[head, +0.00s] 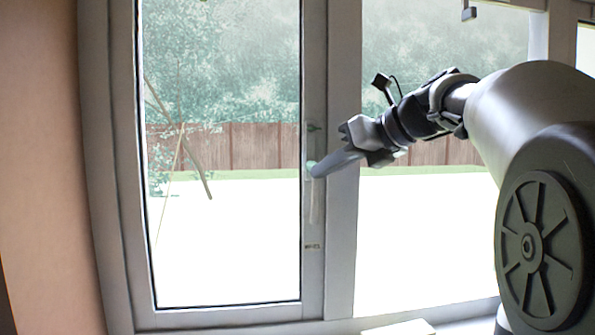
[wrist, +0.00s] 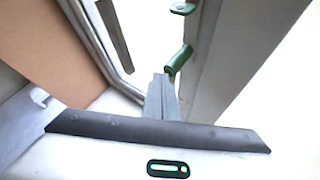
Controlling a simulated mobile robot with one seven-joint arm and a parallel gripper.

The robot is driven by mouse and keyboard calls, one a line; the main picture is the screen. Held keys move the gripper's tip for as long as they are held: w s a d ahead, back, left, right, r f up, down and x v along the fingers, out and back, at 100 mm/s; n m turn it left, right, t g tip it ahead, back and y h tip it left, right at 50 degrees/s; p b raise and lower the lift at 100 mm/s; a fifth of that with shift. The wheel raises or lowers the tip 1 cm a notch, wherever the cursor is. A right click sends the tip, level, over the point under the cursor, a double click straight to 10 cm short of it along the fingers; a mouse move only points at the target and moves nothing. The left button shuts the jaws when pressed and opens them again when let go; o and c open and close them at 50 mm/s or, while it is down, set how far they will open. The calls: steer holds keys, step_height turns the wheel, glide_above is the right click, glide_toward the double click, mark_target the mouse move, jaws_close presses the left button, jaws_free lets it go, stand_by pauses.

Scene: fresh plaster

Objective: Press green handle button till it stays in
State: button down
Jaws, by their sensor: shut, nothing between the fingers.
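The green button (wrist: 180,57) shows in the wrist view as a short dark green cylinder just past my fingertips. In the head view, a small pale green end of it (head: 310,167) shows on the window frame's right upright, beside my fingertips. A pale handle (head: 316,206) hangs down below it. My gripper (head: 318,171) is shut and empty, reaching in from the right, with its tips at the button. In the wrist view its fingers (wrist: 161,80) end right by the cylinder's lower end. I cannot tell whether they touch it.
The white window frame (head: 315,285) encloses clear glass, with a fence (head: 240,146) and trees outside. A tan wall (head: 40,170) stands at left. A white object (head: 398,328) lies low at the front.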

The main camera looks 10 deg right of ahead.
steer(key=shift+s, duration=0.9)
steer(key=s+b, duration=0.1)
steer(key=s, duration=0.4)
stand_by(0.4)
steer(key=shift+w, duration=0.1)
